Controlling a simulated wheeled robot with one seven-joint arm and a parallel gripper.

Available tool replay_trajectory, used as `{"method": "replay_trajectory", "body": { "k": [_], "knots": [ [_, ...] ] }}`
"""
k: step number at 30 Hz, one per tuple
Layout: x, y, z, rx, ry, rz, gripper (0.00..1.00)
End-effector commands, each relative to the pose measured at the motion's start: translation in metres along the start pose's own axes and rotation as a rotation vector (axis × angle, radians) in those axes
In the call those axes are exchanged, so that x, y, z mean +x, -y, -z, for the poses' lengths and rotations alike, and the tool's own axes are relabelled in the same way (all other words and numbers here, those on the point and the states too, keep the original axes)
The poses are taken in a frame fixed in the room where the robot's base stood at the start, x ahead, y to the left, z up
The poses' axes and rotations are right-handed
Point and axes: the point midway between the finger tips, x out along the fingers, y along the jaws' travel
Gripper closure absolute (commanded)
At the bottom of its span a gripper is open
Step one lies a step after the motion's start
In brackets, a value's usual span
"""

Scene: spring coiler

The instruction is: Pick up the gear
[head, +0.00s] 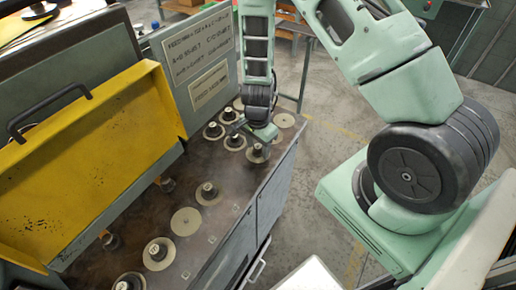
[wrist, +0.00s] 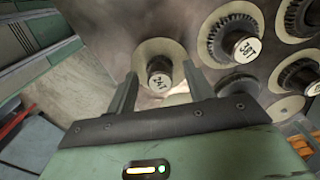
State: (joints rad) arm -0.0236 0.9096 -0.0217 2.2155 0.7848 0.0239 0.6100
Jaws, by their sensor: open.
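Several dark gears with pale labelled caps stand on cream discs on the machine's dark top. In the wrist view, one capped piece (wrist: 160,76) lies between the fingertips of my gripper (wrist: 162,78); its label is hard to read, and no teeth show on it. A toothed gear (wrist: 236,42) stands to its right. In the head view, my gripper (head: 257,139) points down over the capped piece (head: 257,153) near the machine's right edge. The jaws are open, with a finger on either side of the piece. I cannot tell whether they touch it.
Other gears stand close by on the machine top, including one (head: 213,131) left of my gripper. An empty disc (head: 284,120) lies to the right. A yellow cover (head: 85,150) with a black handle rises at the left. Open floor (head: 318,150) lies right of the machine.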

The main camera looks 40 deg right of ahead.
Motion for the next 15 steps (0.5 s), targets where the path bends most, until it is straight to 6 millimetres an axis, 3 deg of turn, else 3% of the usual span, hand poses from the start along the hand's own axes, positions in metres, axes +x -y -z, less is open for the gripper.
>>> {"method": "replay_trajectory", "body": {
  "k": [9, 15],
  "knots": [
    [0.0052, 0.0005, -0.0004, 0.000, 0.001, 0.001, 0.48],
    [0.0051, 0.0004, -0.0003, 0.000, 0.001, 0.001, 1.00]
  ]
}}
